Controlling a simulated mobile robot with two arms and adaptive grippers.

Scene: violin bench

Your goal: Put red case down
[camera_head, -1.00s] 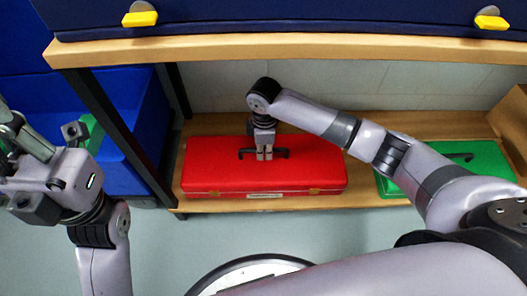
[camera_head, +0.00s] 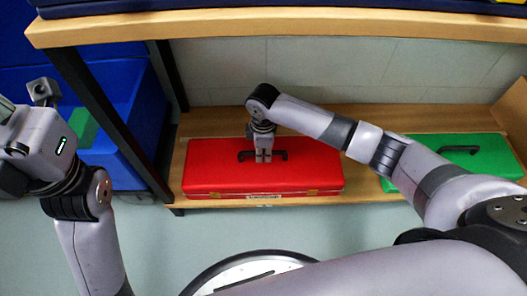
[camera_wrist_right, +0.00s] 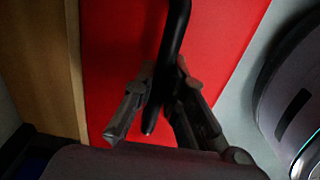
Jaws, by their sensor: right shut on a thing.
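The red case (camera_head: 310,173) lies flat on the lower wooden shelf, with its black handle (camera_head: 278,155) on top. My right gripper (camera_head: 263,158) comes down from above and is shut on the handle. In the right wrist view the two fingers sit on either side of the black handle (camera_wrist_right: 177,40), over the red lid (camera_wrist_right: 118,60). Whether the case's underside touches the shelf is hard to tell. My left gripper (camera_head: 20,130) is at the left, away from the case, and its fingertips are not clearly shown.
A green case (camera_head: 475,155) lies on the same shelf to the right. A blue bin (camera_head: 130,120) with a green thing inside stands at the left, beyond the black shelf post (camera_head: 105,125). The upper wooden shelf (camera_head: 280,22) runs above my right arm.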

